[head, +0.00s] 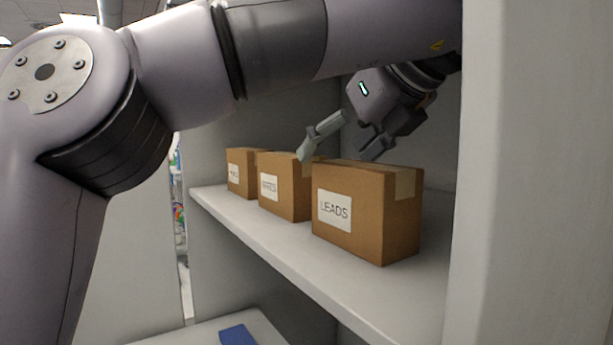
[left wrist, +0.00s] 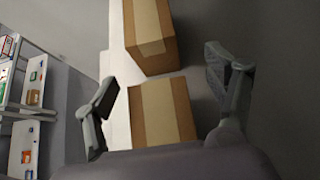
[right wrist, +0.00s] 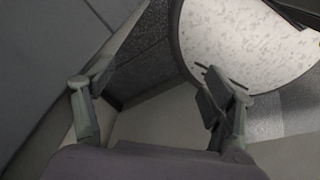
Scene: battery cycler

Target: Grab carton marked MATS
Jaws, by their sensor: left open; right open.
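Three brown taped cartons stand in a row on the shelf in the head view. The nearest carton (head: 365,212) is labelled LEADS. The label on the middle carton (head: 285,190) and the one on the far carton (head: 240,172) are too small to read surely. My left gripper (head: 338,150) is open and empty, above and behind the middle and LEADS cartons. In the left wrist view the open fingers (left wrist: 160,85) stand either side of one carton top (left wrist: 165,110), with another carton (left wrist: 150,35) beyond. My right gripper (right wrist: 156,85) is open and empty, away from the cartons.
The white shelf (head: 300,248) has a bare front edge, with a tall side panel (head: 535,180) at right. A blue item (head: 237,335) lies on a lower surface. In the right wrist view a speckled round surface (right wrist: 250,40) is near the fingers.

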